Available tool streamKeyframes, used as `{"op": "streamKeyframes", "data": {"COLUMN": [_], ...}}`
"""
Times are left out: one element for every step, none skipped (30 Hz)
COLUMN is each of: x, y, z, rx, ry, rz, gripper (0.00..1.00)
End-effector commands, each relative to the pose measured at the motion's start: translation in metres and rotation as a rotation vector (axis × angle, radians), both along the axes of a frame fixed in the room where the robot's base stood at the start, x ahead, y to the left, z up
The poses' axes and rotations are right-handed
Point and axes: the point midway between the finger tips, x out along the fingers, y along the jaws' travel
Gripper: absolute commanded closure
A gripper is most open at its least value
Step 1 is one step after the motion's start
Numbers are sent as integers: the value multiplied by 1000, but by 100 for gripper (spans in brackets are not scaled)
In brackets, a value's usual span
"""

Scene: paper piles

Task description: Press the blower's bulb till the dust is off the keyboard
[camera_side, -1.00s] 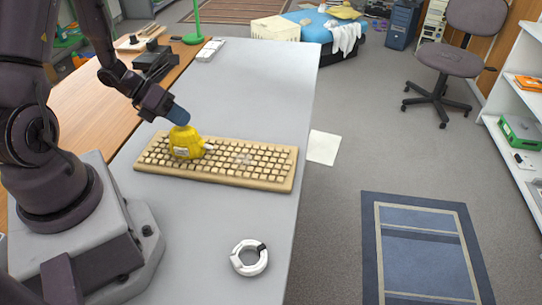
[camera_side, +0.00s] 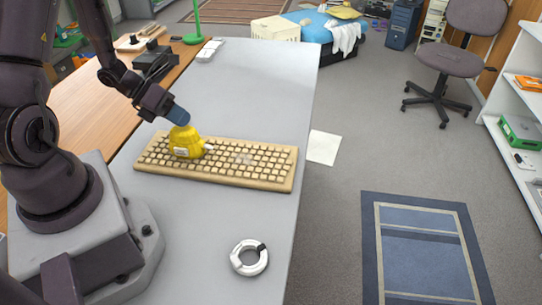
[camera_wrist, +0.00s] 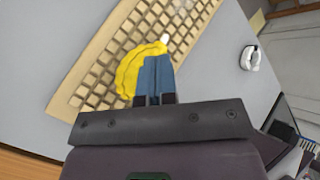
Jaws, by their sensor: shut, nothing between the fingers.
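The yellow blower (camera_side: 186,143) sits upright on the left half of the beige keyboard (camera_side: 270,181), its pale nozzle pointing right. A light grey patch of dust (camera_side: 243,158) lies on the keys to the right of the nozzle. My gripper (camera_side: 179,115) is shut, with its blue fingertips on top of the blower's bulb. In the wrist view the shut fingers (camera_wrist: 155,77) cover part of the yellow blower (camera_wrist: 129,70), and the white nozzle tip shows past them. The keyboard (camera_wrist: 88,60) runs behind it. I cannot tell the dust in the wrist view.
A white ring-shaped object (camera_side: 249,257) lies on the grey table (camera_side: 220,225) in front of the keyboard. A small white object (camera_side: 209,51) lies at the table's far end. The table's right edge runs close to the keyboard's right end.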

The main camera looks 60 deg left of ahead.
Motion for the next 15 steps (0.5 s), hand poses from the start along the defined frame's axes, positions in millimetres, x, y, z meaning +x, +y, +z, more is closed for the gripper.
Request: {"op": "streamKeyframes", "data": {"x": [0, 0, 0, 0, 0, 0, 0, 0, 0, 0, 0, 0, 0, 0, 0], "y": [0, 0, 0, 0, 0, 0, 0, 0, 0, 0, 0, 0, 0, 0, 0], "z": [0, 0, 0, 0, 0, 0, 0, -1, -2, -2, -3, -5, -6, -7, -8], "rx": [0, 0, 0, 0, 0, 0, 0, -1, -1, -1, -1, -1, -1, -1, -1], "ry": [1, 1, 1, 1, 1, 1, 1, 1, 1, 1, 1, 2, 2, 2, 2], "rz": [-1, -1, -1, -1, -1, -1, -1, 0, 0, 0, 0, 1, 1, 1, 1], "gripper": [100, 100, 100, 100, 100, 100, 100, 100, 100, 100, 100, 100, 100, 100, 100]}}
